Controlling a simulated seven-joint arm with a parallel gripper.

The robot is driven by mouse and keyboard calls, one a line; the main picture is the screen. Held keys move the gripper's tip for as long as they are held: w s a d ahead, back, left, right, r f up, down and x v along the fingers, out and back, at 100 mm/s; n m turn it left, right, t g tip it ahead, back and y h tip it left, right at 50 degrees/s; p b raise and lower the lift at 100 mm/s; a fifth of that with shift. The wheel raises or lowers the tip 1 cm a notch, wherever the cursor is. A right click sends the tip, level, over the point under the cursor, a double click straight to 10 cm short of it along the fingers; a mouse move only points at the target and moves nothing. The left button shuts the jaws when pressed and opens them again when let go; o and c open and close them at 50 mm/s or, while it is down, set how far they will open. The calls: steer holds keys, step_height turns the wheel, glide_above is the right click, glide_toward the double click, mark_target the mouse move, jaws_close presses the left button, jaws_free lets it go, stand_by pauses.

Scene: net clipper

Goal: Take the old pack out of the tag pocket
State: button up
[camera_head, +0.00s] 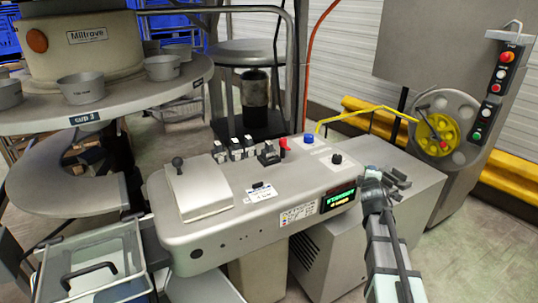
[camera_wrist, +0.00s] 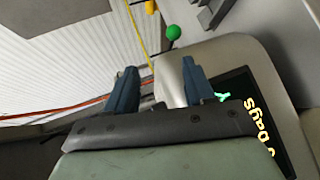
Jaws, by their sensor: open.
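My gripper (camera_head: 386,178) is at the right end of the grey console (camera_head: 185,232), just right of its lit display (camera_head: 339,199). In the wrist view my gripper (camera_wrist: 160,82) has its two blue-grey fingers apart with nothing between them. The display (camera_wrist: 262,130) also shows there at the right, with yellow letters reading "Days". A small white label plate (camera_head: 263,195) with a black piece (camera_head: 258,184) lies on the console top. I cannot make out for certain a tag pocket or an old pack in either view.
The console top carries black levers (camera_head: 236,149), a red-topped lever (camera_head: 284,147), a blue button (camera_head: 308,139) and a black knob (camera_head: 336,159). A round cup table (camera_head: 105,117) stands at left. A yellow-hubbed wheel (camera_head: 440,130) is at right. A green ball knob (camera_wrist: 173,32) shows beyond my fingers.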

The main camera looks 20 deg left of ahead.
mark_target(270, 143)
step_height(270, 143, up, 6)
steer(key=w+a+t, duration=0.1)
steer(key=a, duration=0.1)
steer(key=a+m+y, duration=0.1)
steer(key=a, duration=0.3)
steer(key=s+a+m+g+y, duration=0.1)
steer(key=a+m+y, duration=0.1)
steer(key=a, duration=0.2)
steer(key=s+a+m+g+y, duration=0.1)
steer(key=a, duration=0.3)
steer(key=shift+s+a+r+y, duration=0.2)
steer(key=shift+r+y, duration=0.1)
steer(key=shift+r, duration=0.1)
steer(key=s+a+r+m+g+y, duration=0.2)
steer(key=s+a+y, duration=0.1)
steer(key=a, duration=0.4)
steer(key=s+a+r+m+g+y, duration=0.1)
steer(key=s+a+r+m+y, duration=0.15)
steer(key=a, duration=0.55)
steer(key=shift+y, duration=0.45)
steer(key=shift+f+x, duration=0.2)
steer(key=shift+x, duration=3.1)
steer(key=shift+f+x, duration=0.2)
steer(key=shift+x, duration=3.1)
steer(key=shift+s, duration=0.2)
steer(key=shift+d, duration=0.1)
jaws_close()
